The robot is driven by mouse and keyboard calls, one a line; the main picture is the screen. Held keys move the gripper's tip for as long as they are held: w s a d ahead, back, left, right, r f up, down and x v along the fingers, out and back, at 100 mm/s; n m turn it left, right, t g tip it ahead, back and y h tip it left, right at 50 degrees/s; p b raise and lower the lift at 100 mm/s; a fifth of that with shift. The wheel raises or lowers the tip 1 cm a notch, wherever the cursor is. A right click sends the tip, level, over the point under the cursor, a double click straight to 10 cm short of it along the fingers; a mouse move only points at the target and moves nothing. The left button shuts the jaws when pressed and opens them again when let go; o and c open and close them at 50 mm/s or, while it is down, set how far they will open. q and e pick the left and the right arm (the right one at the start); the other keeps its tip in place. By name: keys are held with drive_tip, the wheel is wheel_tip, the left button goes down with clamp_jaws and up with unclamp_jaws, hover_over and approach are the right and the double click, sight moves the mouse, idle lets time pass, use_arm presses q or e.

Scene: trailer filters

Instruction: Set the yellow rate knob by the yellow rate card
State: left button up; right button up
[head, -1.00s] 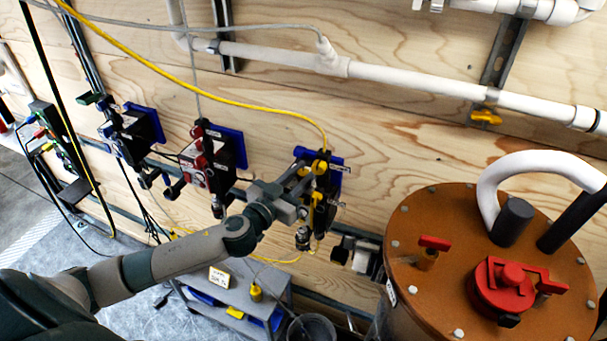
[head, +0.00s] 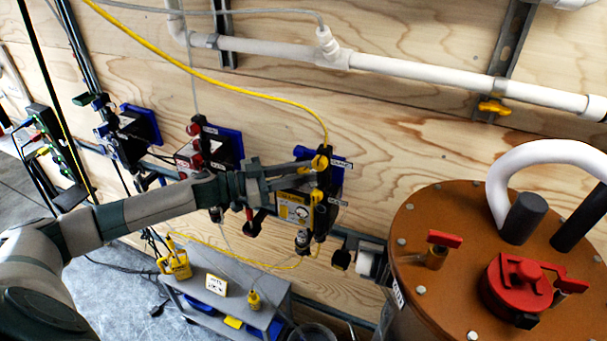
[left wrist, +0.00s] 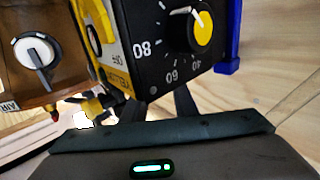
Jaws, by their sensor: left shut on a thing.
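The yellow-marked pump (head: 295,209) hangs on a blue wall plate. In the left wrist view, the yellow rate knob (left wrist: 203,32) sits on its black face, with a yellow centre and a white mark toward the upper left. The numbers 80, 60 and 40 show around it. My left gripper (head: 317,172) is at the pump's upper part, shut on a part of it. In the left wrist view the box hides the fingertips, so the exact grip is unclear. A small card (head: 216,284) stands on the grey cart; its writing is too small to read. My right gripper is out of view.
Red-marked (head: 208,150) and blue-marked (head: 128,135) pumps hang to the left. The grey cart (head: 188,262) below carries a yellow jug (head: 174,264) and a yellow weight-like item (head: 254,300). A brown tank (head: 455,225) stands at the right. A yellow hose arches above the pump.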

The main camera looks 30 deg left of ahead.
use_arm(q)
drive_tip(key=shift+m+g+h, duration=0.6)
drive_tip(key=shift+g, duration=0.1)
drive_tip(key=o, duration=1)
drive_tip(key=shift+o, duration=0.2)
drive_tip(key=shift+s+a+f+b, duration=0.15)
drive_tip(key=shift+s+a+b, duration=0.1)
drive_tip(key=shift+a+b, duration=0.2)
drive_tip(key=b+v, duration=0.3)
drive_tip(key=v, duration=0.2)
drive_tip(key=shift+f, duration=0.1)
drive_tip(key=shift+s+a+r, duration=0.2)
drive_tip(key=shift+s+a, duration=0.2)
drive_tip(key=shift+a, duration=0.2)
